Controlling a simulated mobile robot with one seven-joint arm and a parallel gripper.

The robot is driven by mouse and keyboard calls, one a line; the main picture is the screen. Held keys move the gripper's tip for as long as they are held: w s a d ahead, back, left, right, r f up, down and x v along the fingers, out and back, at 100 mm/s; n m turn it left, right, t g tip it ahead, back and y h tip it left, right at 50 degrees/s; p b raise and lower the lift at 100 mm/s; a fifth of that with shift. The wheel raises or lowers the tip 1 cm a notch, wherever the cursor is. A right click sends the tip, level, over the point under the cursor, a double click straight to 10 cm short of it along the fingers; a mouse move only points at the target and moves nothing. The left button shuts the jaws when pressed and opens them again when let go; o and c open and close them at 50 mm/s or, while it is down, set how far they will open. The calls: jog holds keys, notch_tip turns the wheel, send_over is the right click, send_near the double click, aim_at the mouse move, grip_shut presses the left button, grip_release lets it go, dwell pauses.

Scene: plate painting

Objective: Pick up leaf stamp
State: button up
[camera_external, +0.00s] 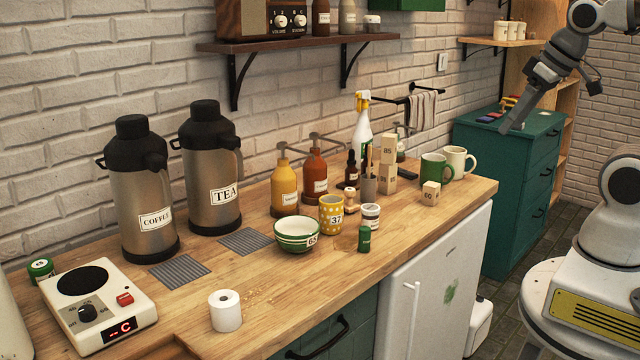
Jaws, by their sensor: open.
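My gripper (515,122) hangs at the upper right, in front of the green cabinet, pointing down and left. It appears open with nothing between the fingers, though they are small here. A small wooden stamp-like piece with a round knob (351,196) stands on the wooden counter, between the yellow dotted cup and the brush holder, well left of my gripper. Its stamping face is hidden, so I cannot tell if it is the leaf stamp. Small coloured pieces (488,119) lie on the cabinet top, near my gripper in the picture; their markings are too small to read.
The counter (270,280) holds a green-striped bowl (297,236), a dotted cup (331,218), bottles, mugs, numbered wooden blocks (387,165), two flasks and a white scale or hotplate. The green cabinet (500,180) stands beyond the counter's right end. The counter's front right is clear.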

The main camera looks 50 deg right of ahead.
jog(key=shift+o, duration=1.4)
jog(key=m+g+h+b, duration=0.2)
jog(key=m+b, duration=0.3)
jog(key=b, duration=0.2)
send_over(349, 196)
jog(key=s+a, duration=0.1)
jog(key=s, duration=0.4)
notch_tip(349, 196, down, 15)
jog(key=x, duration=1.1)
jog(key=shift+w+f, duration=0.2)
jog(key=shift+w, duration=0.2)
jog(key=shift+t, duration=0.3)
jog(key=shift+a+p+x, duration=0.15)
jog(key=shift+a+x, duration=0.05)
jog(key=shift+x, duration=1.2)
jog(key=shift+a+p+x, duration=0.15)
jog(key=shift+x, duration=1.25)
